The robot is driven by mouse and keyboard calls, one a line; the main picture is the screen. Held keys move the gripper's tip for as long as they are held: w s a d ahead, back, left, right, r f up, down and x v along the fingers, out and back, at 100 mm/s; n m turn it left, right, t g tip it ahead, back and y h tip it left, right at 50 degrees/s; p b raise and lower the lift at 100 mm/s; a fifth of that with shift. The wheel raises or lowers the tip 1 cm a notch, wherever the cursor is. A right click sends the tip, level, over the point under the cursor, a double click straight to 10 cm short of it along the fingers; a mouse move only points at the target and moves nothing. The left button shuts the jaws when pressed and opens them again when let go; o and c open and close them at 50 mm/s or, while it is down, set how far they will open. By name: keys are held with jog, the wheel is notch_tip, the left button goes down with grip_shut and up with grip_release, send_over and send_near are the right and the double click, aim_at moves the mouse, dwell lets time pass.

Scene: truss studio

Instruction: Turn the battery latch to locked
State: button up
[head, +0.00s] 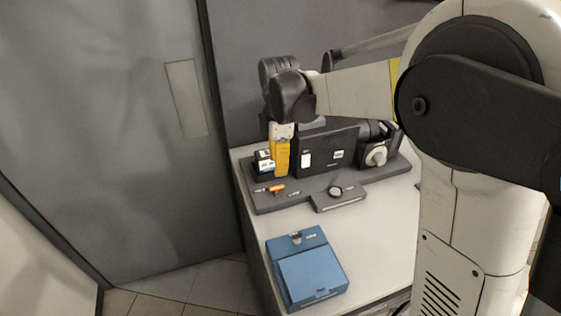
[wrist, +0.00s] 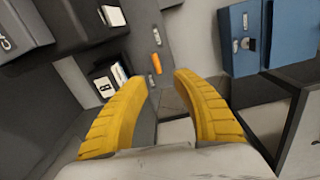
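A small orange lever (head: 276,189) lies at the front left of a dark base on the table. It looks like the battery latch, but I cannot read its setting. It also shows in the wrist view (wrist: 156,63), just beyond and between my fingertips. My gripper (head: 281,172) points down behind the lever, beside a small dark block. In the wrist view my gripper (wrist: 149,78) has its two yellow fingers spread apart, with nothing between them. A white label with a lock-like mark (wrist: 104,86) shows on a dark block near the left finger.
The dark base (head: 258,207) carries a black box (head: 328,150), a pale round knob (head: 376,156) and a ring-like piece (head: 336,191). A blue box (head: 312,276) stands in front, also seen in the wrist view (wrist: 239,48). Bare table (head: 383,223) lies to the right.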

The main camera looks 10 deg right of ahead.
aim_at(277, 189)
jog(key=shift+w+a+f+n, duration=0.15)
jog(key=shift+w+f+n, duration=0.45)
jog(key=shift+f, duration=0.25)
notch_tip(277, 189, down, 11)
jog(key=b, duration=0.3)
jog(key=shift+r+b, duration=0.2)
jog(key=shift+b, duration=0.2)
grip_shut()
